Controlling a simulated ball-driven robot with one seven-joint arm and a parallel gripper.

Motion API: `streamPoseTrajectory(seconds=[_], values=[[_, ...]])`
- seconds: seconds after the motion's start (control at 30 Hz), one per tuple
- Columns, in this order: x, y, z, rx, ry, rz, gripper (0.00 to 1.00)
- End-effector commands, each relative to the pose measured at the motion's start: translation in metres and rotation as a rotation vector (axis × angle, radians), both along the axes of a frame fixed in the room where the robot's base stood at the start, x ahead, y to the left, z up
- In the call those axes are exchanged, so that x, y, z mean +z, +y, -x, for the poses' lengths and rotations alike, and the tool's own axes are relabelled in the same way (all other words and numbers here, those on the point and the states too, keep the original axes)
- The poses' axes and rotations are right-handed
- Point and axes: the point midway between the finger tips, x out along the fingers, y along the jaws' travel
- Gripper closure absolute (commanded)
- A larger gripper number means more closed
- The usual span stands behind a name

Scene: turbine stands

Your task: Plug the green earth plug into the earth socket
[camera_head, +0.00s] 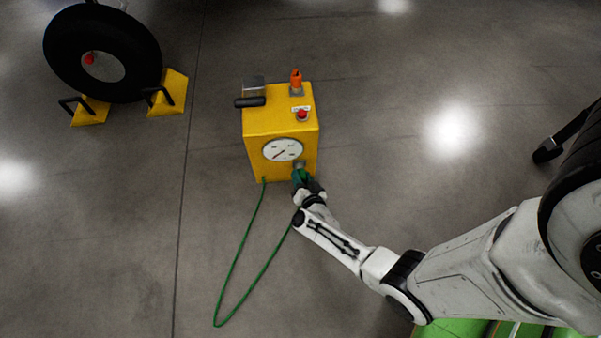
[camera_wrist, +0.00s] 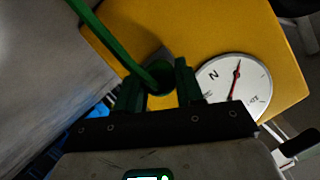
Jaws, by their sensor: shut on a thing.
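The green earth plug (camera_wrist: 158,80) sits between the two fingers of my gripper (camera_wrist: 155,88), which is shut on it. Its green cable (camera_wrist: 112,38) runs up and left in the wrist view. In the head view, my gripper (camera_head: 301,181) is at the lower right of the yellow box's (camera_head: 283,120) front face, below the dial. A small grey fitting (camera_head: 299,163), apparently the earth socket, shows just above the plug; part of it seems to show behind the plug in the wrist view. The plug's tip is hidden, so I cannot tell whether it is seated.
The round white dial (camera_head: 282,149) is close to the gripper. On the box top are a red button (camera_head: 302,115), an orange piece (camera_head: 296,79) and a black handle (camera_head: 249,102). The cable (camera_head: 236,262) loops across clear floor. A wheel (camera_head: 103,53) with yellow chocks (camera_head: 168,93) stands upper left.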

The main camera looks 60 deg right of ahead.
Motion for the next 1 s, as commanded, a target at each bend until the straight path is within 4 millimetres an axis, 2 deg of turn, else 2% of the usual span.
streamPoseTrajectory(seconds=[1.0], values=[[0.0, 0.012, 0.009, 0.0, 0.001, -0.001, 1.0]])
